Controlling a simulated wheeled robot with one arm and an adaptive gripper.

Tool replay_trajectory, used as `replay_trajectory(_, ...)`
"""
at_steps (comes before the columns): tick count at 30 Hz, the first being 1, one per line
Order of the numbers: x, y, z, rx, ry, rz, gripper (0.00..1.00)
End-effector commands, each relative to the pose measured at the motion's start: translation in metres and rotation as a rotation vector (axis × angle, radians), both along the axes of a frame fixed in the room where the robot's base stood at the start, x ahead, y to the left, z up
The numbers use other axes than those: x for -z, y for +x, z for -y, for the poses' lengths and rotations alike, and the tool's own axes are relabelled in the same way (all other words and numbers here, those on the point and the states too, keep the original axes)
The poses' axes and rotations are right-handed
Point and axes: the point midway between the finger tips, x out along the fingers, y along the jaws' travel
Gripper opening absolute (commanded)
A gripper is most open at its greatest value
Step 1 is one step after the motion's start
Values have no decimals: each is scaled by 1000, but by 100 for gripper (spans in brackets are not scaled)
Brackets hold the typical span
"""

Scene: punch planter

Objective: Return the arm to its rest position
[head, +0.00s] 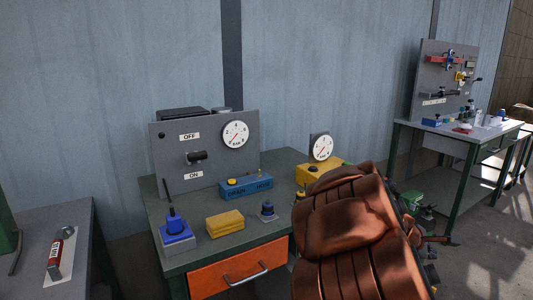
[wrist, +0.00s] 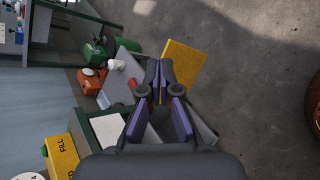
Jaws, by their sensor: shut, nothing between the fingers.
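My arm (head: 345,225), with its copper-brown cover, fills the lower right of the head view in front of the workbench's right end. My gripper (wrist: 160,78) shows in the middle of the wrist view. Its dark fingers with purple sides are together and hold nothing. It points over the floor past the bench's end. In the head view I cannot make out the gripper behind my arm.
A workbench (head: 187,261) carries an ON/OFF panel (head: 168,146), a blue drain hose block (head: 246,186) and a yellow block (head: 225,223). A second bench (head: 408,128) stands at right.

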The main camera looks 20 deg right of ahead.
Motion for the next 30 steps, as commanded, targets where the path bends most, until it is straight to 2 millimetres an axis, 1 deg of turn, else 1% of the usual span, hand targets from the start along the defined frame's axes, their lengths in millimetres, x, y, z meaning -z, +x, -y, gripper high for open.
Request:
replay_trajectory(1,-27,-5,-21,51,30,59,0)
replay_trajectory(2,-34,-10,-32,85,49,91,0)
replay_trajectory(3,-43,-16,-48,130,80,134,0)
replay_trajectory(5,-53,-26,-73,198,130,187,0)
replay_trajectory(6,-60,-32,-90,239,167,222,0)
replay_trajectory(8,-69,-41,-117,301,224,266,0)
replay_trajectory(9,-74,-47,-136,341,267,290,0)
replay_trajectory(11,-82,-57,-166,397,332,318,0)
replay_trajectory(12,-85,-65,-186,435,378,328,0)
replay_trajectory(14,-93,-77,-217,488,447,340,0)
replay_trajectory(15,-98,-86,-238,521,494,339,0)
replay_trajectory(17,-106,-98,-271,566,562,333,0)
replay_trajectory(18,-111,-109,-292,596,607,322,0)
replay_trajectory(20,-118,-124,-321,633,667,298,0)
replay_trajectory(21,-123,-135,-339,656,700,276,0)
replay_trajectory(24,-133,-157,-373,697,765,230,0)
replay_trajectory(25,-135,-163,-381,707,779,215,0)
replay_trajectory(27,-139,-174,-394,722,803,188,0)
replay_trajectory(30,-141,-182,-404,733,821,170,0)
